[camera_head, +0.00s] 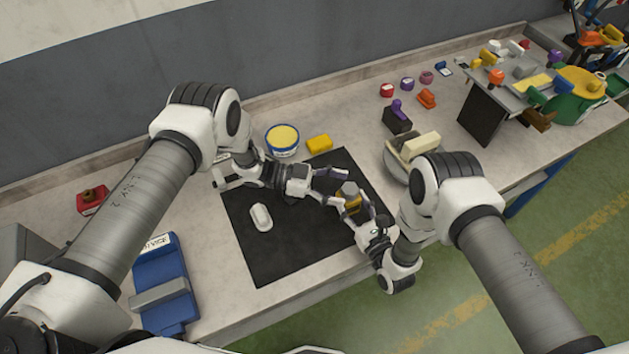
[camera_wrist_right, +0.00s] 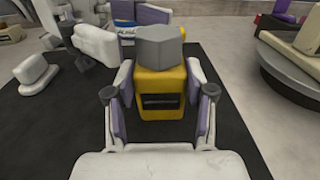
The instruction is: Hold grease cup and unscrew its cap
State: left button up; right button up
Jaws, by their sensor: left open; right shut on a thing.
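The grease cup has a yellow body (camera_head: 352,206) and a grey block-shaped cap (camera_head: 350,188). It stands upright over the right part of the black mat. My right gripper (camera_head: 355,209) is shut on the yellow body, from the front right. In the right wrist view the yellow body (camera_wrist_right: 160,92) sits between its two fingers, with the grey cap (camera_wrist_right: 157,48) on top. My left gripper (camera_head: 340,188) is open, its fingers pointing right at cap level. In the right wrist view its fingers (camera_wrist_right: 122,30) show behind and left of the cap. I cannot tell whether they touch it.
The black mat (camera_head: 265,245) also holds a white rounded piece (camera_head: 261,217). Behind it are a round yellow-topped tub (camera_head: 283,139) and a yellow block (camera_head: 320,144). A round stand (camera_head: 396,163) bearing a cream block is at right. A blue unit (camera_head: 160,285) lies front left.

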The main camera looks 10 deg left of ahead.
aim_at(350, 188)
pick_arm(q)
jog(key=shift+w+d+f, duration=0.1)
jog(key=shift+d+f, duration=0.05)
jog(key=shift+d, duration=0.65)
jog(key=shift+d+f, duration=0.1)
jog(key=shift+d, duration=0.65)
jog(key=c, duration=1.3)
jog(key=n+t, duration=0.2)
jog(key=t, duration=0.1)
jog(key=shift+n+t+y, duration=0.3)
jog(key=shift+n+t, duration=0.1)
jog(key=n+t+y, duration=0.1)
jog(key=n+t, duration=0.2)
jog(key=t, duration=0.1)
jog(key=shift+y, duration=0.4)
jog(key=o, duration=1.4)
jog(key=shift+c, duration=0.2)
jog(key=shift+r, duration=2.05)
